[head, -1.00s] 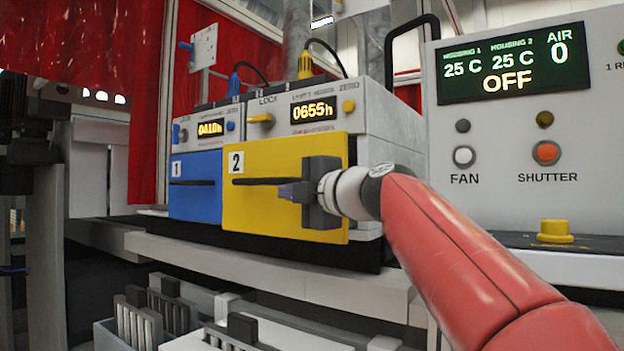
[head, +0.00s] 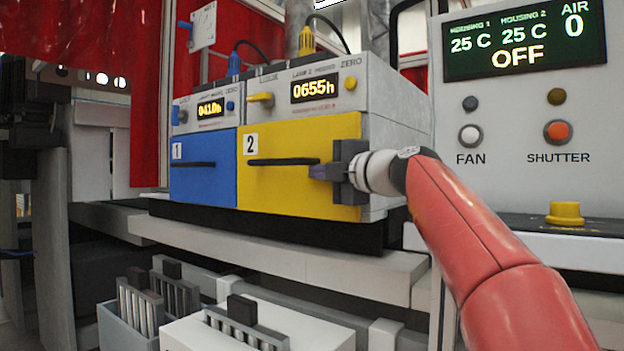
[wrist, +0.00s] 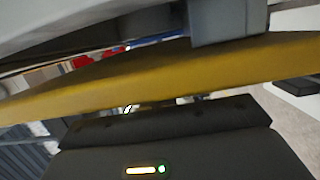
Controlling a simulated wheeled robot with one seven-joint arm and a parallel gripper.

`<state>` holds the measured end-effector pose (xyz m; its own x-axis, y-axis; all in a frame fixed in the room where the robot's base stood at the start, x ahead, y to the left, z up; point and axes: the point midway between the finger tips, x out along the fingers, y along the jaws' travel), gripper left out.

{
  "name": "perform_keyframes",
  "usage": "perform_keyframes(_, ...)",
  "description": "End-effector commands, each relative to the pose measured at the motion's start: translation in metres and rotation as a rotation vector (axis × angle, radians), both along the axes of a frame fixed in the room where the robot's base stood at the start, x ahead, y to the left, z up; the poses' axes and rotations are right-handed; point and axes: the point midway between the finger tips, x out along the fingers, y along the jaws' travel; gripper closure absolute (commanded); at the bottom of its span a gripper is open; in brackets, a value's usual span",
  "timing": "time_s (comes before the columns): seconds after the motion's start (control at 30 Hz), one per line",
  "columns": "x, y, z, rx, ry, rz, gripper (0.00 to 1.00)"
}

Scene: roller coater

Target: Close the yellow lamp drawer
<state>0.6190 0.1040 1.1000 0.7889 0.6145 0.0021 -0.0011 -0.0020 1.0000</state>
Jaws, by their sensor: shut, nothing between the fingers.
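The yellow lamp drawer (head: 290,190), marked 2, has a dark horizontal handle bar (head: 283,161) and sits in the right lamp housing. In the head view its front looks nearly flush with the housing. In the wrist view its yellow edge (wrist: 150,80) crosses the picture, with what looks like a narrow gap on its housing side. My gripper (head: 318,171) is shut and empty. It lies sideways in front of the drawer's right part, its fingers pointing left by the handle's right end. I cannot tell whether it touches the front.
The blue drawer (head: 200,182), marked 1, is at the left and looks shut. A control panel (head: 520,130) with knobs and a yellow button (head: 565,212) stands at the right. A grey shelf (head: 270,255) runs below, above bins with dark-handled parts (head: 150,300).

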Motion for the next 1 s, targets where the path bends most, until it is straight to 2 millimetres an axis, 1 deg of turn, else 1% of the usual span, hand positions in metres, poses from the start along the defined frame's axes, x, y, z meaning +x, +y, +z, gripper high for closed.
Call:
perform_keyframes(0.03,0.010,-0.007,-0.002,0.000,0.003,-0.003,1.00)
perform_keyframes(0.1,0.017,-0.013,-0.001,0.000,0.002,-0.002,1.00)
perform_keyframes(0.2,0.022,-0.017,-0.001,0.000,0.002,-0.001,1.00)
perform_keyframes(0.6,0.023,-0.021,-0.001,0.000,0.001,-0.007,1.00)
perform_keyframes(0.67,0.020,-0.024,-0.002,-0.001,0.001,-0.008,1.00)
perform_keyframes(0.77,0.009,-0.032,-0.003,-0.002,0.000,-0.010,1.00)
perform_keyframes(1.0,-0.026,-0.055,-0.003,-0.003,-0.001,-0.004,1.00)
